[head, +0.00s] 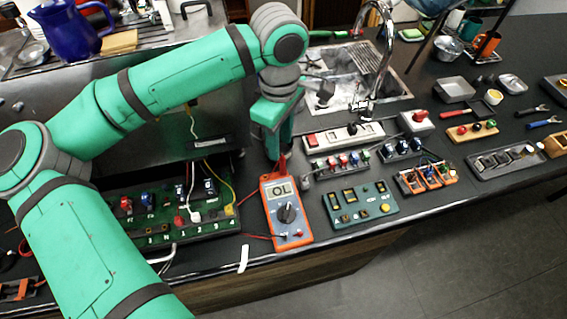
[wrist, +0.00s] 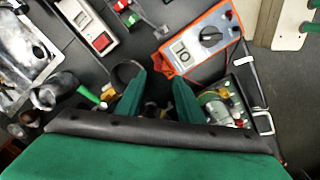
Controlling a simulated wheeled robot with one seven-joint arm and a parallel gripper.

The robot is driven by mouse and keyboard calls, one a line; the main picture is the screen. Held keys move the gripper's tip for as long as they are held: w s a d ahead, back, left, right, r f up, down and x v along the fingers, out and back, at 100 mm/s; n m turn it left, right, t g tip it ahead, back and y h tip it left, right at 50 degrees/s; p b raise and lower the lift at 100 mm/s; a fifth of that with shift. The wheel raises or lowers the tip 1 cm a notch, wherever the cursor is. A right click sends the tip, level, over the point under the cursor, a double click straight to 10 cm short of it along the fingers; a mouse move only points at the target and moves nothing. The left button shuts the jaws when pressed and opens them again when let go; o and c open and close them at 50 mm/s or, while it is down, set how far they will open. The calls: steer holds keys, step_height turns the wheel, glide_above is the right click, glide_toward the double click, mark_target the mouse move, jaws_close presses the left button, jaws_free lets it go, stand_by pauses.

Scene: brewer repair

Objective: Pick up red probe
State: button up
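An orange multimeter (head: 286,212) lies on the counter beside the green circuit board, and it also shows in the wrist view (wrist: 207,37). A thin red lead (head: 258,236) runs left from its lower end toward the board. A small red piece (head: 282,164) shows at the meter's top edge, just below my gripper; I cannot tell whether it is the red probe. No probe shape is clear in either view. My gripper (wrist: 160,84) points down behind the meter's top end. Its two green fingers are apart, with dark counter and no held object visible between them.
The green circuit board (head: 155,235) with wires and plugs is left of the meter. A green button panel (head: 360,205) lies close on its right. Power strips (head: 343,135) and a sink (head: 350,80) are behind. The counter's front edge is near the meter.

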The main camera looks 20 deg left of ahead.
mark_target(282, 157)
steer(key=f, duration=0.6)
steer(key=shift+w+d+f, duration=0.15)
steer(key=shift+w+d, duration=0.05)
steer(key=shift+d, duration=0.1)
steer(key=shift+a+f, duration=0.15)
steer(key=shift+f, duration=0.3)
steer(key=shift+s, duration=0.1)
jaws_close()
